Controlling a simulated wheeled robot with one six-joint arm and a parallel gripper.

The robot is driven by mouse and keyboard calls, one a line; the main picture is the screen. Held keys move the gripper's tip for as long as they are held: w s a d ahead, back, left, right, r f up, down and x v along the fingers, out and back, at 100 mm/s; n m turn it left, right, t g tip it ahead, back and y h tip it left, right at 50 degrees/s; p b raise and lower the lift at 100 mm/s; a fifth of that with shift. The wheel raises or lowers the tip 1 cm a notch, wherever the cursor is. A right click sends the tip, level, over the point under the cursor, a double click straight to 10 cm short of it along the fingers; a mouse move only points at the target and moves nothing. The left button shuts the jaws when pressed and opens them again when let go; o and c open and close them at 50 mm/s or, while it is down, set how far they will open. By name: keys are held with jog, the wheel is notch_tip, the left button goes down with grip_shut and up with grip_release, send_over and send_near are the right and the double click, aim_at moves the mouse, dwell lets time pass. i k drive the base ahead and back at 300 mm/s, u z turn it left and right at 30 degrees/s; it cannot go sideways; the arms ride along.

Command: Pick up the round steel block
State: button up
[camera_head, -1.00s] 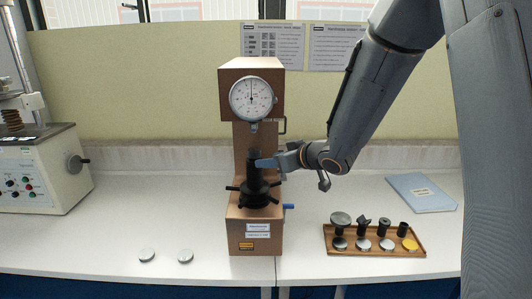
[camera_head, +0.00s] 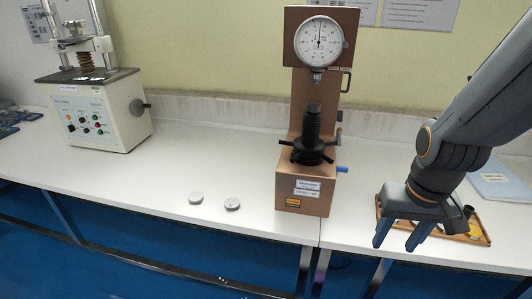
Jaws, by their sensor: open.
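Two round steel blocks lie flat on the white bench left of the brown hardness tester (camera_head: 305,180), a left disc (camera_head: 196,198) and a right disc (camera_head: 232,204). They are close together but apart. My gripper (camera_head: 399,238) is at the right, pointing down with its two blue-grey fingers spread and nothing seen between them. It is in front of the wooden tray (camera_head: 474,240) in the picture and hides most of it and the things in it. My gripper is well to the right of the two discs, with the tester between.
A cream machine (camera_head: 100,118) with buttons stands at the back left. A blue folder (camera_head: 498,182) lies behind the tray. The bench left of the discs is clear.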

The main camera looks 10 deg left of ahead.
aim_at(233, 204)
jog(key=u, duration=0.55)
jog(key=k, duration=1.3)
jog(key=i, duration=0.85)
jog(key=u, duration=0.05)
